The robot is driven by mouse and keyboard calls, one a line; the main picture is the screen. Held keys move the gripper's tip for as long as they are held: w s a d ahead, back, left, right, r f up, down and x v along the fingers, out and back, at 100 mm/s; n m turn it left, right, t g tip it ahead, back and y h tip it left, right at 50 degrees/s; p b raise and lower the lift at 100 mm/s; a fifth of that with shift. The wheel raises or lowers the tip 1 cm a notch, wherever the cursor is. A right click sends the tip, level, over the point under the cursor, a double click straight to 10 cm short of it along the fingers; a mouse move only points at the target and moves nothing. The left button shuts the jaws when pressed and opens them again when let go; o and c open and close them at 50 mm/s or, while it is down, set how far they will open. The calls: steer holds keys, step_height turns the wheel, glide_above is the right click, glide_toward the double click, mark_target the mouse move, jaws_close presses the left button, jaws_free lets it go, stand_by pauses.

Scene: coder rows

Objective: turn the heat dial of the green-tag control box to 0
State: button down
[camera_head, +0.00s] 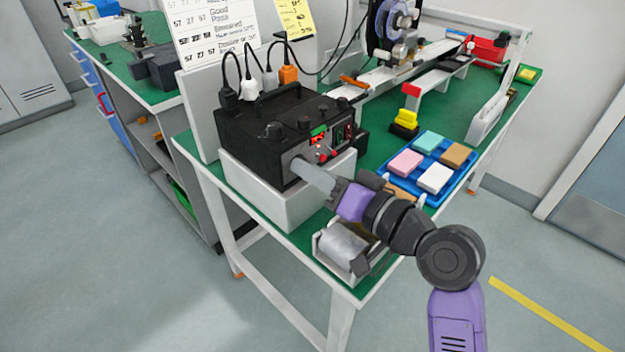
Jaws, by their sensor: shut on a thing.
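The black control box (268,128) sits on a white block near the left end of the green-topped bench. A small green tag (318,130) is on its front, just above a lit red display (316,140) too small to read. My gripper (301,168) reaches in from the lower right, its pale fingers against the lower left of the front panel. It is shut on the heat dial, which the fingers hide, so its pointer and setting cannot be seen. Red knobs (325,154) show just right of the fingertips.
Plugs and black cables (250,85) rise from the box's back. A roll in a holder (343,246) stands below my wrist. A blue tray (440,199) with coloured blocks lies to the right. A yellow-and-black stamp-like object (406,120) stands behind the tray. The floor in front is clear.

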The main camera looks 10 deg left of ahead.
steer(key=shift+f+n+b, duration=0.2)
steer(key=shift+n+b, duration=1.1)
steer(key=shift+n, duration=0.5)
steer(key=c, duration=1.1)
jaws_free()
steer(key=shift+r, duration=0.1)
steer(key=shift+c, duration=0.2)
steer(key=shift+v, duration=3.95)
